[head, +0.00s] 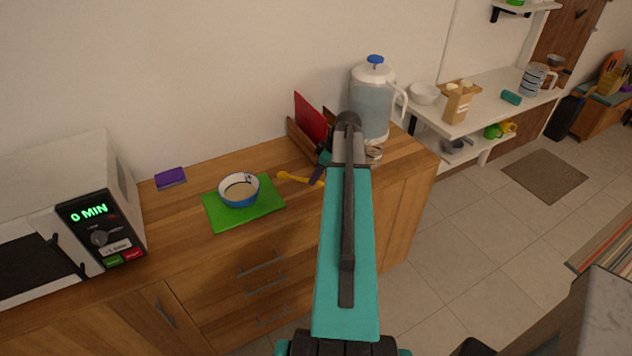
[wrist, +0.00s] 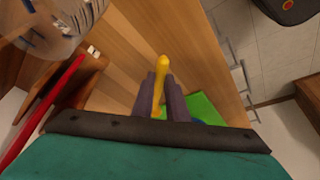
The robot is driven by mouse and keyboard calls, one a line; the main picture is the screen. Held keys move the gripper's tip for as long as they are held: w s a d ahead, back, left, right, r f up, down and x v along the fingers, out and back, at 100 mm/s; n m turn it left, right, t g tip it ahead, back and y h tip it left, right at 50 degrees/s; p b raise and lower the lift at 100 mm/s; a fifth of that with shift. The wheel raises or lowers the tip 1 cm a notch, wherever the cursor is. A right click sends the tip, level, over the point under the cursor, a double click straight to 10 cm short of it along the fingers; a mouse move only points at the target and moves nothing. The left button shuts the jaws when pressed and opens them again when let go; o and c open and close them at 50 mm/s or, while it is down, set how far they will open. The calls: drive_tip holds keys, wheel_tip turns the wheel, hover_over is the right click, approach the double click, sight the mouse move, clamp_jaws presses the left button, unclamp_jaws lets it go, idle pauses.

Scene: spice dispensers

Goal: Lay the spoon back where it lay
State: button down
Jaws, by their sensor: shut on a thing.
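The yellow spoon (head: 292,177) is over the wooden counter, just right of a green mat (head: 268,208). In the wrist view the spoon (wrist: 161,70) runs between the two fingers of my gripper (wrist: 161,92), which is shut on it. One end sticks out beyond the fingertips, and part is hidden between the fingers. In the head view my gripper (head: 319,172) is at the spoon's right end, partly hidden by my arm. I cannot tell whether the spoon touches the counter or hangs just above it.
A blue-and-white bowl (head: 239,190) stands on the green mat. A wooden rack with a red board (head: 311,118) and a large water jug (head: 371,100) stand behind my gripper. A purple sponge (head: 171,178) and a microwave (head: 70,215) are at left. The counter's front edge is close.

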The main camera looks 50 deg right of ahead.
drive_tip(key=shift+f+p, duration=0.65)
drive_tip(key=shift+f, duration=0.8)
drive_tip(key=c, duration=1.7)
unclamp_jaws()
drive_tip(key=shift+f, duration=0.1)
drive_tip(key=shift+c, duration=0.2)
drive_tip(key=b+v, duration=0.4)
drive_tip(key=v, duration=0.8)
